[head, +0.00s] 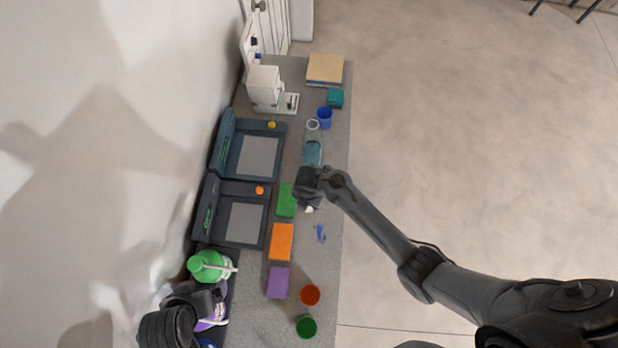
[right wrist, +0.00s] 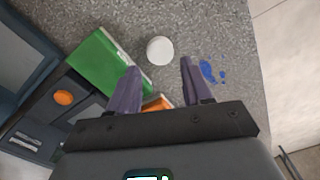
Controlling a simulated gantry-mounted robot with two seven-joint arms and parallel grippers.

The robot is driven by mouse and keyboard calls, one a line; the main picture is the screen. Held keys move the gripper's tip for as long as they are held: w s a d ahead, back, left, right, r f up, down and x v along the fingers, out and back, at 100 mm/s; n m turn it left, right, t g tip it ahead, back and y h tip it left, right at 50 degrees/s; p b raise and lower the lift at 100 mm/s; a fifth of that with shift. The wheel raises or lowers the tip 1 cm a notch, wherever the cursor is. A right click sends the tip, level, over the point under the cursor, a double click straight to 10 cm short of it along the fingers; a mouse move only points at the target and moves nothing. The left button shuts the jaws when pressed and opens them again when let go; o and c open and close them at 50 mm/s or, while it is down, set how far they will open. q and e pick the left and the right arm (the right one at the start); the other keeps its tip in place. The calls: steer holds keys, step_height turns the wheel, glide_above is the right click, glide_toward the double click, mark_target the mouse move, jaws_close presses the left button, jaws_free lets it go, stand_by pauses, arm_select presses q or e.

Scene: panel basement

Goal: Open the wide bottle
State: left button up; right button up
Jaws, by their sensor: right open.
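My right gripper (right wrist: 159,64) is open, its two purple-grey fingers apart. A round white top (right wrist: 160,50) shows just beyond the fingertips, between their lines, and the gripper is not closed on it. It may be the lid of a bottle seen from above; no body shows below it. In the head view my right gripper (head: 308,186) hangs over the table and hides most of what is under it. A teal see-through container (head: 312,153) stands farther back; I cannot tell which is the wide bottle. My left gripper (head: 190,302) is at the lower left, its fingers unclear.
Red (head: 310,295) and green (head: 306,327) cups stand at the near end.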

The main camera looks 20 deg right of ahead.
steer(key=s+d+r+m+t+p, duration=0.1)
steer(key=s+d+r+m, duration=0.2)
steer(key=s+r+m, duration=0.2)
steer(key=s+d+r+m+t+p, duration=0.1)
steer(key=s+r+m, duration=0.4)
steer(key=r+m, duration=0.5)
steer(key=s+d+r+m+t+p, duration=0.1)
steer(key=s+d+r+m+p, duration=0.1)
steer(key=s+d+r+m, duration=0.3)
step_height(320, 180, up, 5)
steer(key=m, duration=0.3)
steer(key=shift+s+d+t+p, duration=0.2)
steer(key=shift+d+t+p, duration=0.1)
steer(key=shift+d+p, duration=0.05)
steer(key=shift+r, duration=0.1)
